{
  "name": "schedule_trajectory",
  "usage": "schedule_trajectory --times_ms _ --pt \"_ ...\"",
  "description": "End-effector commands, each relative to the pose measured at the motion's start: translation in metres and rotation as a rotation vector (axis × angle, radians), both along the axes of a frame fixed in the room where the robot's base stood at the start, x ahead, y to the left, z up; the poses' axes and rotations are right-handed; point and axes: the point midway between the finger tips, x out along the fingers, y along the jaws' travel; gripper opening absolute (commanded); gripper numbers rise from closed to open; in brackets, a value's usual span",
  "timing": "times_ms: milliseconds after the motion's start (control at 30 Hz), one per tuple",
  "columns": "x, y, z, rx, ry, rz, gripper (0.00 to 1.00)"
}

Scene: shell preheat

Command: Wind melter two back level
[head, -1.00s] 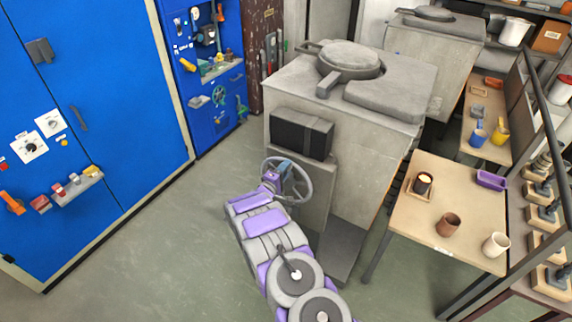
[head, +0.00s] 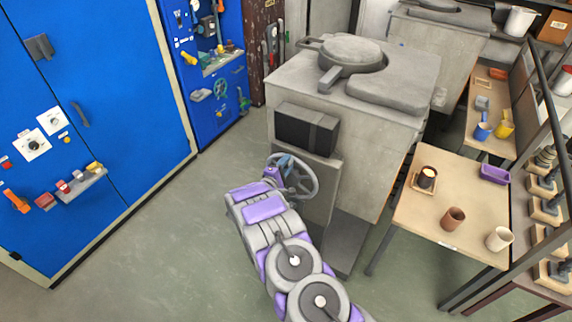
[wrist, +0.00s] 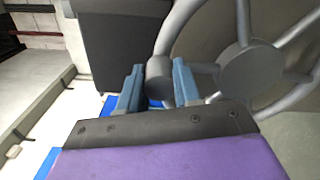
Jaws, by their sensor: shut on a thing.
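A grey handwheel (head: 312,180) with spokes is on the front of the near grey melter (head: 395,137). It also shows in the wrist view (wrist: 250,75), with its hub and rim on the right. My gripper (head: 276,168) is at the wheel's left side. In the wrist view, the blue fingers of my gripper (wrist: 158,85) are shut around a grey knob (wrist: 159,72) at the wheel's rim. The near melter has a round lid (head: 352,54) on top. A second melter (head: 435,50) stands behind it. No number is readable on either, and I cannot tell whether they are level.
A wooden table (head: 468,205) with several cups stands right of the melter. A dark plate (head: 347,242) slopes to the floor below the melter's front. Blue cabinets (head: 110,110) line the left wall. The green-grey floor (head: 165,245) between them and my arm is clear.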

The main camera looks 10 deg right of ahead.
Motion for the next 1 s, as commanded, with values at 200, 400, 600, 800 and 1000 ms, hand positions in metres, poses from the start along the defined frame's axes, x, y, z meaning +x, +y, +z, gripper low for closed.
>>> schedule_trajectory --times_ms 200,400,600,800,1000 --pt "-0.001 0.001 -0.001 0.000 0.002 0.001 0.52" --pt "-0.001 0.000 0.001 0.001 -0.001 0.000 0.58" --pt "-0.005 0.003 0.001 0.002 0.000 0.001 0.58" --pt "-0.029 0.022 0.000 0.000 0.003 0.004 0.58" --pt "-0.065 0.050 -0.001 -0.001 0.002 0.005 0.58"
